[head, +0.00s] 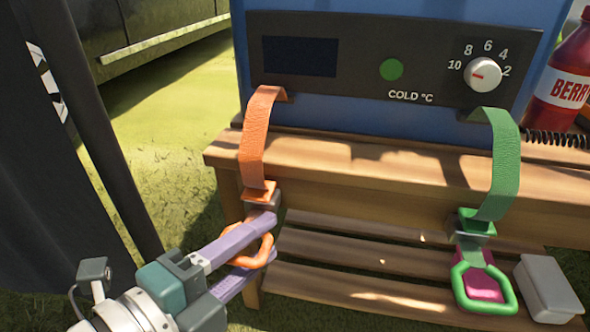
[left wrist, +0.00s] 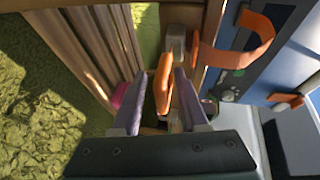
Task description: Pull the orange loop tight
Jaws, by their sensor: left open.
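The orange loop (head: 262,253) hangs below an orange strap (head: 256,140) that comes down from the front of the blue cooler. In the head view my left gripper (head: 258,238) reaches in from the lower left, with its purple fingers at the loop. In the left wrist view the loop (left wrist: 164,82) stands between the two parted fingers (left wrist: 180,95), which are open around it. I cannot tell whether either finger touches it. The strap also shows in the left wrist view (left wrist: 262,45). My right gripper is in neither view.
The blue cooler (head: 350,133) stands on a slatted wooden bench (head: 420,185). A green strap (head: 505,165) with a green loop (head: 485,303) hangs at the right, near a pink object (head: 480,284) and a pale box (head: 548,288). A red bottle (head: 565,75) stands at far right.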

